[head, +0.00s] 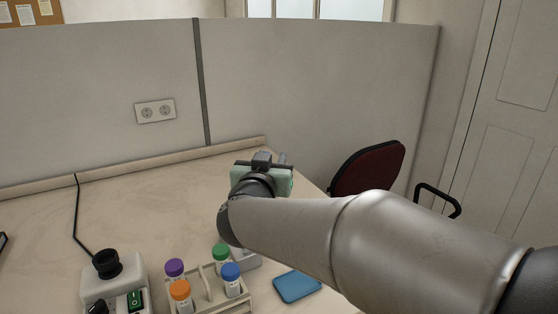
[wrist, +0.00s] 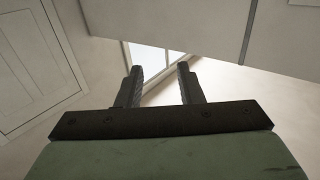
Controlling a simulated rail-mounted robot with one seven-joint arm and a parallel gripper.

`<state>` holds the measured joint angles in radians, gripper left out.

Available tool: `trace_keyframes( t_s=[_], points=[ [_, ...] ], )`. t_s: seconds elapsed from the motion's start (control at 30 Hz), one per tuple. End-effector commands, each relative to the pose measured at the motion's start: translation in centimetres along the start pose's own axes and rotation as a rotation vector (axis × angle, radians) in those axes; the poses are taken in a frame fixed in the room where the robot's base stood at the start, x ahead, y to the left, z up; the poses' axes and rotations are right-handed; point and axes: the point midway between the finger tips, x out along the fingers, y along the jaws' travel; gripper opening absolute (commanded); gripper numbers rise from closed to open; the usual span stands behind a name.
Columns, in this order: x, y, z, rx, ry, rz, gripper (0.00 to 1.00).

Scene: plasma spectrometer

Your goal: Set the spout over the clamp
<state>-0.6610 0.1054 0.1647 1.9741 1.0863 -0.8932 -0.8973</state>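I cannot make out a spout or a clamp in either view. My gripper (head: 268,158) is raised above the desk in the head view, in front of the grey partition, and my arm comes in from the right. In the wrist view the two dark fingers of my gripper (wrist: 160,70) stand apart with nothing between them. That view shows only partition, window, wall and door beyond the fingers. My arm hides part of the desk's right side.
A rack (head: 207,296) with several colour-capped tubes stands at the front of the desk (head: 140,215). Left of it is a white device (head: 115,284) with a black knob and green switch. A blue pad (head: 297,286) lies right. A red chair (head: 368,169) stands behind my arm.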

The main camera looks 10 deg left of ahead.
Motion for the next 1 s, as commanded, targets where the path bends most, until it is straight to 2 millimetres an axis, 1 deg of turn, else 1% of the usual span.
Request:
trace_keyframes(
  t_s=[0.03, 0.1, 0.2, 0.3, 0.5, 0.73, 0.77, 0.8, 0.83, 0.87, 0.97, 1.0],
  points=[
    [-1.1, 0.6, -0.7, 0.003, 0.004, 0.0, 0.34],
    [-2.4, 1.2, -1.3, 0.002, 0.004, 0.0, 0.34],
    [-3.8, 1.9, -2.0, 0.002, 0.003, 0.0, 0.34],
    [-4.8, 2.5, -2.5, 0.001, 0.002, 0.0, 0.34],
    [-5.7, 2.9, -2.8, 0.001, 0.0, 0.0, 0.34],
    [-5.7, 2.9, -2.8, 0.0, 0.0, 0.0, 0.34],
    [-5.7, 2.9, -2.8, 0.001, 0.0, 0.0, 0.25],
    [-5.6, 2.9, -2.8, 0.002, -0.003, -0.002, 0.14],
    [-5.4, 2.9, -2.7, 0.006, -0.01, -0.007, 0.06],
    [-5.1, 2.9, -2.6, 0.012, -0.019, -0.013, 0.0],
    [-3.1, 2.7, -1.6, 0.063, -0.093, -0.062, 0.0],
    [-2.1, 2.7, -1.0, 0.097, -0.142, -0.092, 0.0]
  ],
)
